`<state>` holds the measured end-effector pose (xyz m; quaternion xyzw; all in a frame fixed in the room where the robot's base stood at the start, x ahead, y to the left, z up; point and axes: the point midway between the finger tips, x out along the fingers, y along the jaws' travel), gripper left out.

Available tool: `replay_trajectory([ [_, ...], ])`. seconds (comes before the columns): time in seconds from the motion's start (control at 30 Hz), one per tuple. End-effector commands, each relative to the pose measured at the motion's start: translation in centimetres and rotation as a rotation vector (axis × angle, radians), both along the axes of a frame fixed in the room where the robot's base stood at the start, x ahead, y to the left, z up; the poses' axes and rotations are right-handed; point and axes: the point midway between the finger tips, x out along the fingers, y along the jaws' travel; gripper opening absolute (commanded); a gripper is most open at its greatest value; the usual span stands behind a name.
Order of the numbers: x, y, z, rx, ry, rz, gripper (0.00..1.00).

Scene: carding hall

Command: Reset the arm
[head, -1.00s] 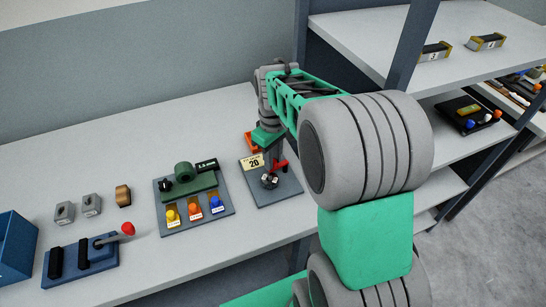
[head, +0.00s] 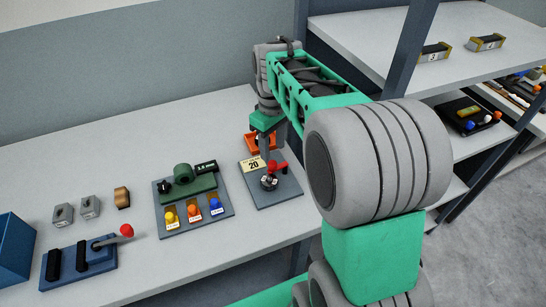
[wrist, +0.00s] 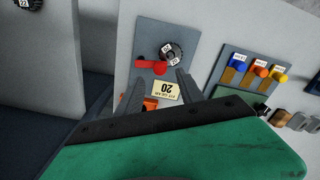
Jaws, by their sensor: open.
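My gripper (wrist: 163,72) is open and empty, its two dark fingers apart in the wrist view. In the head view my gripper (head: 266,146) hangs below the green wrist at the back of a small grey board (head: 285,190). The board carries a red-handled lever (head: 277,168), a dark round dial and a card reading 20 (head: 254,165). In the wrist view the card (wrist: 166,90) lies between the fingers and the red lever (wrist: 150,66) just beyond their tips. I see no contact, though the gap to the board is hard to judge.
Left stand a panel with coloured knobs (head: 228,221), a blue lever box (head: 80,257), small blocks and a blue bin (head: 14,252). A shelf unit (head: 365,50) with a dark upright rises on the right, close to my arm.

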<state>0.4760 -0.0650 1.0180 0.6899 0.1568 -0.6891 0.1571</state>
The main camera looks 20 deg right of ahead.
Motion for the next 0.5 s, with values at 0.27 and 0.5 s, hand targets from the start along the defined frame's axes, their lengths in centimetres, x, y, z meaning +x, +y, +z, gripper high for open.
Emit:
replay_trajectory([
  [0.27, 0.0, 0.0, 2.3, 0.000, 0.001, 0.000, 0.45],
  [0.5, 0.0, 0.0, 2.3, 0.000, 0.001, 0.000, 0.45],
])
